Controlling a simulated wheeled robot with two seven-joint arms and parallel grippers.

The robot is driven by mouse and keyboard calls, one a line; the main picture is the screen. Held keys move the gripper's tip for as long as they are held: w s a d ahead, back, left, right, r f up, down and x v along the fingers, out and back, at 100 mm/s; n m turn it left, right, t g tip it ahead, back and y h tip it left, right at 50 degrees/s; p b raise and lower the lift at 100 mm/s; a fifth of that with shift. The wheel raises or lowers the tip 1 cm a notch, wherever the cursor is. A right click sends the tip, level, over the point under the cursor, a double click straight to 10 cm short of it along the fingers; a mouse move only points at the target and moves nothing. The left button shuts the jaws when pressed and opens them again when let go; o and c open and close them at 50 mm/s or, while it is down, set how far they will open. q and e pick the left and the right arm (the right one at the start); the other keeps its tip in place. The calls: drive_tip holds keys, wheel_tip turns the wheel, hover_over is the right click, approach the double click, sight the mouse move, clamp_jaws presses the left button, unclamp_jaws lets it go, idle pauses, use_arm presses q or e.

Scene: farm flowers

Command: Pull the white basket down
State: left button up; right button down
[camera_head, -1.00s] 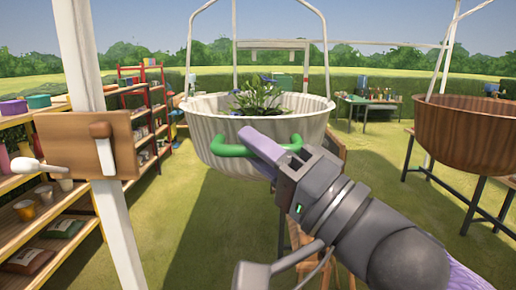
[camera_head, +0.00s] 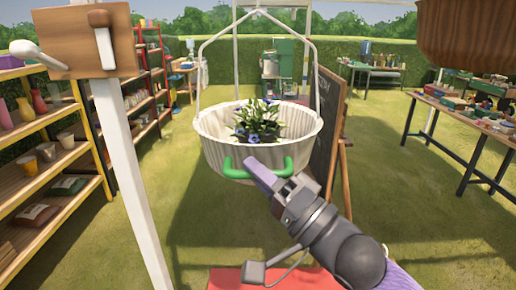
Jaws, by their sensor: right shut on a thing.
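The white basket (camera_head: 212,149) hangs from white rods in the middle of the head view, with a leafy plant with blue flowers (camera_head: 257,124) in it. A green handle (camera_head: 232,172) is on its near side. My right gripper (camera_head: 262,174) comes in from the lower right and is shut on the green handle, its purple finger across the handle's middle. The fingertips' far side is partly hidden. My left gripper is not in view.
A white post (camera_head: 133,180) with a wooden lever board (camera_head: 75,42) stands at left, before shelves of pots. A brown basket (camera_head: 467,35) hangs upper right above a table (camera_head: 463,118). A chalkboard (camera_head: 328,125) stands behind the white basket. A red surface (camera_head: 228,279) lies below.

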wheel_tip(320, 180, down, 26)
drive_tip(key=b, duration=1.4)
drive_tip(key=shift+r+b, duration=0.25)
drive_tip(key=shift+b, duration=0.05)
drive_tip(key=c, duration=0.6)
unclamp_jaws()
drive_tip(key=shift+d, duration=0.1)
drive_tip(key=v, duration=0.9)
drive_tip(key=shift+s+d+f, duration=0.1)
drive_tip(key=shift+s+d, duration=0.15)
drive_tip(key=shift+d, duration=0.05)
